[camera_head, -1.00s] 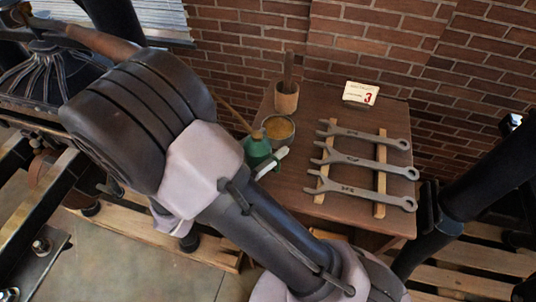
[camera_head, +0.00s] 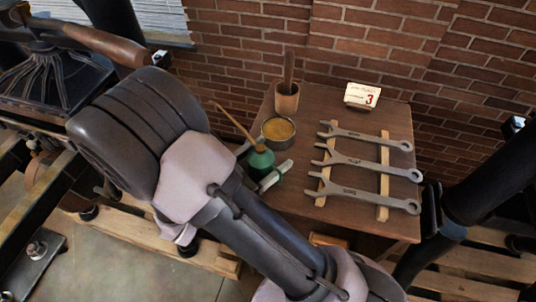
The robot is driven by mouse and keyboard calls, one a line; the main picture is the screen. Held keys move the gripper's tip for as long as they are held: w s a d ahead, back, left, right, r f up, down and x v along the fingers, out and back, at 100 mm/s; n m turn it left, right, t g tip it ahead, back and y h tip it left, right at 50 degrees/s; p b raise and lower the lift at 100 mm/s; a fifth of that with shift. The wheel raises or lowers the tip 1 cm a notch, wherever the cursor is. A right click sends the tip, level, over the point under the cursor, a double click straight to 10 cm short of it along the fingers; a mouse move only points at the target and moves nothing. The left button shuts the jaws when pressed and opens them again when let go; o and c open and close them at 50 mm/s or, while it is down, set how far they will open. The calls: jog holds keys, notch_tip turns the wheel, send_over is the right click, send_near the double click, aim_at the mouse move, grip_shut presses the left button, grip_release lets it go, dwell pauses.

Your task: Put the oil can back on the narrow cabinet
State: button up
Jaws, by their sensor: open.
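The green oil can (camera_head: 260,164) with its long thin brass spout is at the front left of the wooden cabinet top (camera_head: 290,196). The spout points up and to the left. The can looks roughly upright. Its base is hidden, so I cannot tell whether it rests on the top. My gripper (camera_head: 261,163) is open, with one pale finger to the lower right of the can and a bit of the other to its upper left. I cannot tell whether either finger touches it. My arm hides the rest of the gripper.
Close behind the can stands a round tin (camera_head: 279,130) with yellowish contents. Beyond it is a wooden cup (camera_head: 287,97) with a handle in it. Spanners (camera_head: 345,160) lie on wooden strips at right, with a calendar card (camera_head: 361,96) behind. A black press (camera_head: 60,80) stands left.

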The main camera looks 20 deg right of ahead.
jog(key=shift+a+r+p, duration=0.1)
jog(key=shift+r+p, duration=0.25)
jog(key=p+v, duration=0.1)
jog(key=v, duration=1.1)
jog(key=shift+f, duration=0.2)
